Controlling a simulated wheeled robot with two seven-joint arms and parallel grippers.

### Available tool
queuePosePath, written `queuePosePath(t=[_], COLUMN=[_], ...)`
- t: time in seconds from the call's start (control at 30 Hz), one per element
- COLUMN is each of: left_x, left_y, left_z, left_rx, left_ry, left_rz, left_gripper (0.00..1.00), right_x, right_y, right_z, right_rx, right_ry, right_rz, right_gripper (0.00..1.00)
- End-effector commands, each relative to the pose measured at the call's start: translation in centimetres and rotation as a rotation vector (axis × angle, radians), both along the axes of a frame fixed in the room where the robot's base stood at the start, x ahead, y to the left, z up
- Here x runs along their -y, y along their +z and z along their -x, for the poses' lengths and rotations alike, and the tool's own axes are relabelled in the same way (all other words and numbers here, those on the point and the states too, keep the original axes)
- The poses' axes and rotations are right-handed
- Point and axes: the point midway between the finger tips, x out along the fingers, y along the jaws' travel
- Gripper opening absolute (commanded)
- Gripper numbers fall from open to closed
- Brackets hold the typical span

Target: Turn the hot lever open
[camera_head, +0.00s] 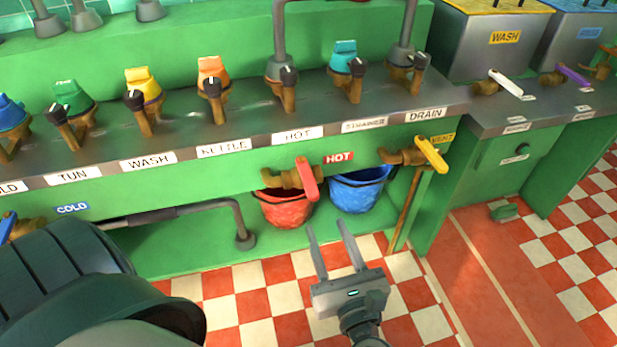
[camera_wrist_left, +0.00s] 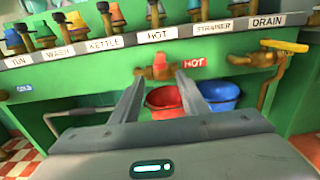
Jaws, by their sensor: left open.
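The hot lever (camera_head: 308,179) is a red handle on a brass valve (camera_head: 283,179) on the green cabinet front, next to a red HOT label (camera_head: 339,157). In the head view the handle hangs down, slightly tilted. My left gripper (camera_head: 328,237) is open and empty, below and in front of the lever, apart from it. In the left wrist view the lever (camera_wrist_left: 160,62) shows end-on between and beyond the two open fingers (camera_wrist_left: 162,88). My right gripper is not in view.
A red bucket (camera_head: 286,209) and a blue bucket (camera_head: 357,192) stand below the valve. A yellow lever (camera_head: 431,153) on another brass valve is to the right, and a grey pipe (camera_head: 150,214) runs low on the left. The checkered floor (camera_head: 240,302) is clear.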

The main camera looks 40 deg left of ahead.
Motion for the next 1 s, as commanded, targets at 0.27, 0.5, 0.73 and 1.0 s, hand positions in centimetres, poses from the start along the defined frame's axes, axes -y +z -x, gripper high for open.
queuePosePath(t=[0.27,0.5,0.73,1.0], left_x=[-0.2,-1.6,-4.4,-8.1], left_y=[0.0,0.1,0.2,0.2], left_z=[-0.2,-1.4,-3.8,-7.0], left_rx=[-0.001,0.000,0.000,-0.001], left_ry=[0.000,0.000,0.000,-0.001], left_rz=[-0.005,-0.008,-0.009,-0.010], left_gripper=[0.41,0.41,0.41,0.41], right_x=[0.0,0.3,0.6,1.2], right_y=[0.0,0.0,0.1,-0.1], right_z=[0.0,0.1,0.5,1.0], right_rx=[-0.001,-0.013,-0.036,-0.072], right_ry=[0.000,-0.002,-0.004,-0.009], right_rz=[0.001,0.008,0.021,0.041], right_gripper=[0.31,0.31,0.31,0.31])
